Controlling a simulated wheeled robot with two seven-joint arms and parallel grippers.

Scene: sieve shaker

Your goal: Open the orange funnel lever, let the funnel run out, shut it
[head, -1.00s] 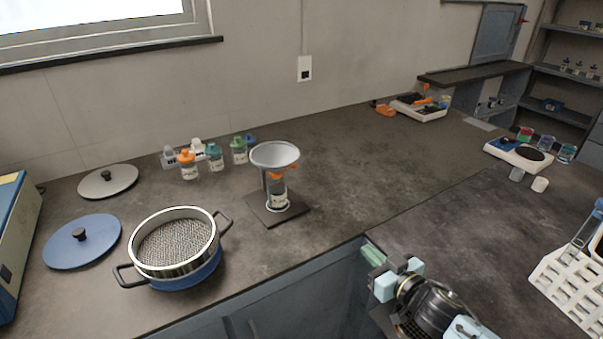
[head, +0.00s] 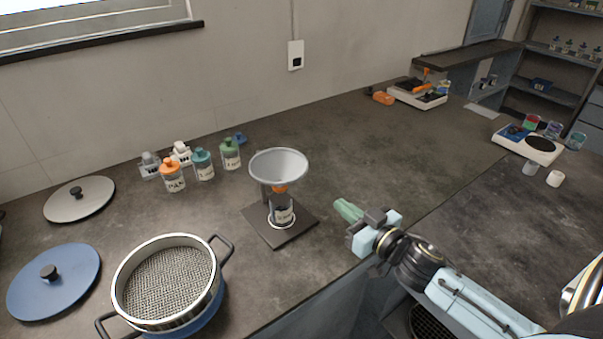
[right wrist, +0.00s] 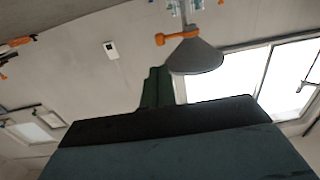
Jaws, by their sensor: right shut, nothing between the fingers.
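The grey funnel (head: 278,166) stands on its stand with a dark base plate (head: 262,228). A labelled glass jar (head: 282,211) is under its outlet. An orange part (head: 280,188) shows at the funnel's neck. In the right wrist view the funnel (right wrist: 195,58) is upside down, with the orange lever (right wrist: 176,38) sticking out to the left. My right gripper (head: 346,211) is shut and empty, right of the stand and apart from it. Its green fingers (right wrist: 156,88) are together in the wrist view, with the lever beyond their tips. My left gripper is not in view.
A sieve with side handles (head: 168,282) stands at the front left. A blue lid (head: 55,285) and a grey lid (head: 80,198) lie left of it. Several capped bottles (head: 204,165) stand behind.

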